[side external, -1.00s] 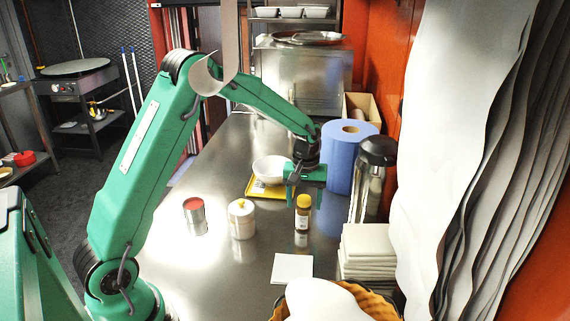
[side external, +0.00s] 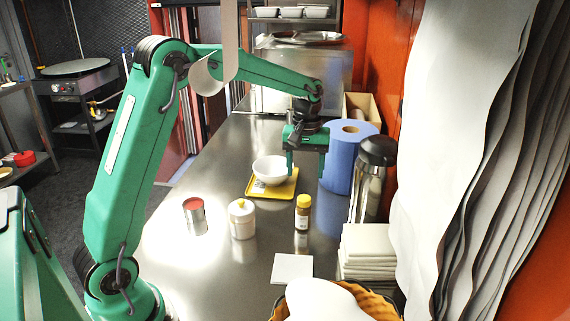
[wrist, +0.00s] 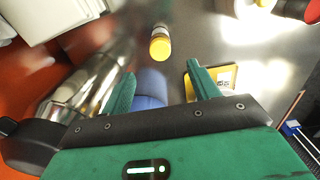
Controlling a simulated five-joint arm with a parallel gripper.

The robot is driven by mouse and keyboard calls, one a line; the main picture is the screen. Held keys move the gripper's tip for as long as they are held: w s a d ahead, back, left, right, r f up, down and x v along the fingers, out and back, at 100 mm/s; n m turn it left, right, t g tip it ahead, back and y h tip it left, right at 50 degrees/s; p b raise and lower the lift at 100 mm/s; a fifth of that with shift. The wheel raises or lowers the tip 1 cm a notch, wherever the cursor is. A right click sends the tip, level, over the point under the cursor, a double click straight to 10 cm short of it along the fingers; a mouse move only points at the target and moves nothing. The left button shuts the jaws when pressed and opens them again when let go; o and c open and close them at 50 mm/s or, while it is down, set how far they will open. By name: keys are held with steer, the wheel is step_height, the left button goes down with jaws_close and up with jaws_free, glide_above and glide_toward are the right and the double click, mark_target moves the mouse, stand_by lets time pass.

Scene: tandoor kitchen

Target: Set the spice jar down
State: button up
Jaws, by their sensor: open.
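The spice jar (side external: 302,214), small with a yellow cap and a brown body with a pale label, stands upright on the steel counter (side external: 225,185). It also shows in the wrist view (wrist: 160,43), beyond the fingertips and apart from them. My gripper (side external: 305,172) is open and empty, raised above and behind the jar, near the white bowl. In the wrist view its two green fingers (wrist: 164,85) are spread with nothing between them at the tips.
A white bowl (side external: 270,169) stands on a yellow tray (side external: 284,189). A blue paper roll (side external: 347,158) and a steel flask (side external: 372,180) stand right of my gripper. A white pot (side external: 242,220) and red-topped can (side external: 195,216) stand left of the jar. A white square (side external: 292,268) lies in front.

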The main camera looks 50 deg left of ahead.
stand_by(0.4)
steer(key=s+d+r+m+t, duration=0.35)
steer(key=s+r, duration=0.55)
steer(key=s, duration=0.3)
steer(key=s+d+m+t, duration=0.1)
steer(key=s+m, duration=0.1)
steer(key=s, duration=0.5)
steer(key=s+d+f+m+t, duration=0.1)
steer(key=s+d+m, duration=0.1)
steer(key=s, duration=0.5)
steer(key=shift+s+d+f+m, duration=0.2)
steer(key=shift+d+m, duration=0.1)
steer(key=shift+m, duration=0.45)
